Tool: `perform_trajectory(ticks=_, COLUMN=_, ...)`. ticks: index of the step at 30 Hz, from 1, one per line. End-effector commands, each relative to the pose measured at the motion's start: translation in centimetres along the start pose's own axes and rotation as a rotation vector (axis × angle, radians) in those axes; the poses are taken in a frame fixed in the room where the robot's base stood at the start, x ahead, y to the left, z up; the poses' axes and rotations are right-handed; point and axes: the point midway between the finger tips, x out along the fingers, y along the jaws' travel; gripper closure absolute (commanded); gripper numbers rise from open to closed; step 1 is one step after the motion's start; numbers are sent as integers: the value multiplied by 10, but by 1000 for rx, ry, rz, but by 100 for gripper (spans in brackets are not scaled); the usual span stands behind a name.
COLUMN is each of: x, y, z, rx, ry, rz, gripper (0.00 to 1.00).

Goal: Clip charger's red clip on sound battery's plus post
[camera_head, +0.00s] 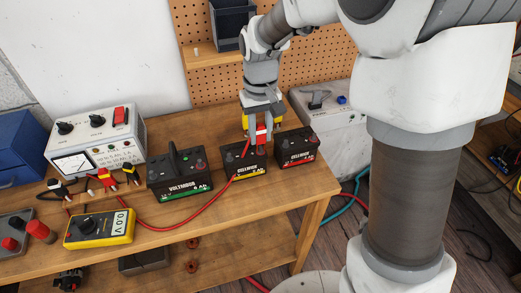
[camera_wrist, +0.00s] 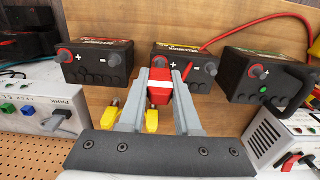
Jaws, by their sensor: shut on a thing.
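My gripper (camera_head: 262,122) is shut on a red clip (camera_head: 261,134) with a white band. In the wrist view the clip (camera_wrist: 159,90) sits between the fingers, in front of the plus side of the middle, yellow-labelled battery (camera_wrist: 185,64). That battery (camera_head: 243,164) stands under my gripper in the head view. A green-labelled battery (camera_head: 180,176) stands left, a red-labelled one (camera_head: 297,148) right. Which is sound does not show. A white box with a gauge (camera_head: 95,145), apparently the charger, stands at the back left.
Several clips (camera_head: 105,178) rest before the white box. A yellow meter (camera_head: 98,229) reading 0.0 V lies in front. A red cable (camera_head: 190,216) crosses the bench to the middle battery. Yellow pieces (camera_wrist: 151,120) show near my fingers. A pale machine (camera_head: 335,115) stands right of the bench.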

Motion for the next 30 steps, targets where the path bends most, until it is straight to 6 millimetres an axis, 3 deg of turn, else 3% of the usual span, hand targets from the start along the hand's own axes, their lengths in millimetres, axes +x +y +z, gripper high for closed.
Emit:
perform_trajectory(ticks=10, x=4, y=0, z=0, rx=0, ry=0, rz=0, gripper=95)
perform_trajectory(ticks=11, x=4, y=0, z=0, rx=0, ry=0, rz=0, gripper=63)
perform_trajectory(ticks=16, x=4, y=0, z=0, rx=0, ry=0, rz=0, gripper=33)
perform_trajectory(ticks=25, x=3, y=0, z=0, rx=0, ry=0, rz=0, gripper=33)
perform_trajectory(ticks=30, x=-15, y=0, z=0, rx=0, ry=1, rz=0, gripper=33)
